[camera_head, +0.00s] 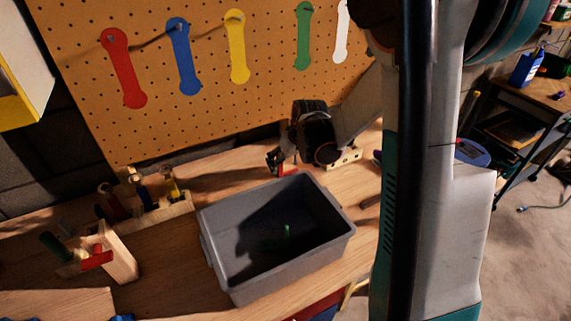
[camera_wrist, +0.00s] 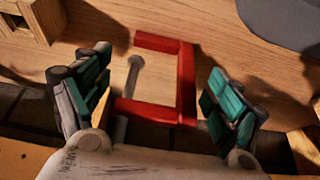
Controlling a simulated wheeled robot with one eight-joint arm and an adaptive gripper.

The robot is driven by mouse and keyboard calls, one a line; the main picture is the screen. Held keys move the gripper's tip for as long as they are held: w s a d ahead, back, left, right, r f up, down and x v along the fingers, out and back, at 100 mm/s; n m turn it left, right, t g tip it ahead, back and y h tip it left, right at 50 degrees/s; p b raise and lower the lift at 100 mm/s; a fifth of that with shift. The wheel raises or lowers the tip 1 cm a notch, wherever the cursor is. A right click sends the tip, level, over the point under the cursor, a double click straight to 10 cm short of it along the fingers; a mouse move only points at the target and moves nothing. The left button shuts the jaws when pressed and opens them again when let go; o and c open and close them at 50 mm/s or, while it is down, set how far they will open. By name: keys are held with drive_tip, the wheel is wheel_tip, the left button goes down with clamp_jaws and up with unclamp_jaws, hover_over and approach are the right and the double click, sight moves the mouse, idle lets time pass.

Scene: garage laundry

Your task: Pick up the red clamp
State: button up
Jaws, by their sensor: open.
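The red clamp (camera_wrist: 187,85) is a C-shaped frame with a grey screw (camera_wrist: 133,80), lying on the wooden bench in the wrist view. My gripper (camera_wrist: 158,78) is open, with one teal-padded finger on each side of the clamp. Gaps show between the fingers and the clamp in this view; I cannot tell the height difference. In the head view my gripper (camera_head: 281,160) is over the bench behind the grey bin, and a small red part of the clamp (camera_head: 288,171) shows beneath it, mostly hidden.
The grey bin (camera_head: 213,262) stands just in front of my gripper, with a green item (camera_head: 285,237) inside. The pegboard (camera_head: 210,100) with coloured wrenches rises behind the bench (camera_head: 235,178). A wooden rack (camera_head: 165,212) and a wooden block (camera_head: 121,258) stand at left.

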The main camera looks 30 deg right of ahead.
drive_tip(key=c, duration=1.4)
drive_tip(key=shift+c, duration=0.3)
drive_tip(key=shift+r, duration=0.1)
wheel_tip(320, 180, up, 20)
drive_tip(key=p, duration=0.5)
drive_tip(key=shift+p, duration=0.3)
drive_tip(key=shift+c, duration=0.4)
